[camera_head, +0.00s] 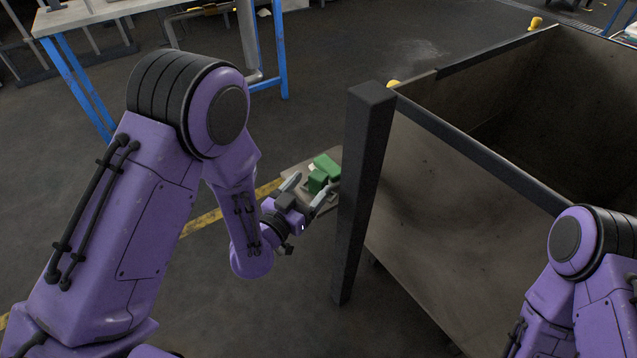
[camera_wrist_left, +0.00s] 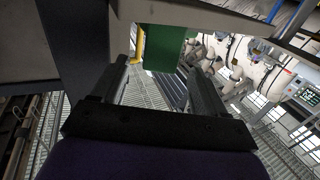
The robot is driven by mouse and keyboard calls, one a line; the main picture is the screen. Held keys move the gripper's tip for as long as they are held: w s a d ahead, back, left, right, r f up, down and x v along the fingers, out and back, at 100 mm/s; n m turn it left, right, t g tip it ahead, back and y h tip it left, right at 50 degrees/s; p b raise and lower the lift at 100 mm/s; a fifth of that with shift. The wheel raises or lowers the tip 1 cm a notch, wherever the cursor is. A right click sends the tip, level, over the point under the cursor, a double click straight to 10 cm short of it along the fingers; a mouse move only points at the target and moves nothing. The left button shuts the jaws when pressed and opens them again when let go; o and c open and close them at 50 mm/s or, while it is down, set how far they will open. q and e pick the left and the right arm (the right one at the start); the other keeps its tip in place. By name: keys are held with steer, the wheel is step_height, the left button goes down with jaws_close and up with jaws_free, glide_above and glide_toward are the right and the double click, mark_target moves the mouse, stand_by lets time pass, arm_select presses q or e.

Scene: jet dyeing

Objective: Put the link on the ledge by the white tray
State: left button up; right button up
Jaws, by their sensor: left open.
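My left gripper (camera_head: 315,184) is open, its two fingers pointing toward a green blocky thing (camera_head: 325,167) on a small grey ledge (camera_head: 295,170) beside a dark post. In the left wrist view the green thing (camera_wrist_left: 164,46) shows ahead, between and beyond the open fingers (camera_wrist_left: 160,75). I cannot tell whether the fingers touch it. The green thing may be the link, but its full shape is partly hidden by the gripper and the post. I cannot make out a white tray for certain. My right arm shows at the lower right, with its gripper out of view.
The dark upright post (camera_head: 364,150) stands close to the right of my left gripper. A large open metal bin (camera_head: 440,200) fills the right side. A white-topped table (camera_head: 110,12) with blue legs stands at the upper left. The floor between is clear.

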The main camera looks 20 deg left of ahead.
mark_target(322, 173)
arm_select(q)
steer(key=x, duration=0.6)
steer(key=shift+w+f, duration=0.1)
steer(key=shift+w, duration=0.05)
steer(key=c, duration=1.2)
steer(key=r+p, duration=0.1)
steer(key=r, duration=0.2)
steer(key=r+p, duration=0.1)
steer(key=r, duration=0.3)
steer(key=shift+s+a+r, duration=0.1)
steer(key=shift+s, duration=0.15)
steer(key=s+a+p, duration=0.1)
steer(key=s+a, duration=0.3)
steer(key=s, duration=0.1)
steer(key=s+a+p, duration=0.2)
steer(key=s+a, duration=0.2)
steer(key=s, duration=0.1)
steer(key=s+a+p, duration=0.1)
steer(key=s+a, duration=0.3)
steer(key=s, duration=0.1)
steer(key=shift+s+p, duration=0.25)
steer(key=shift+p, duration=0.15)
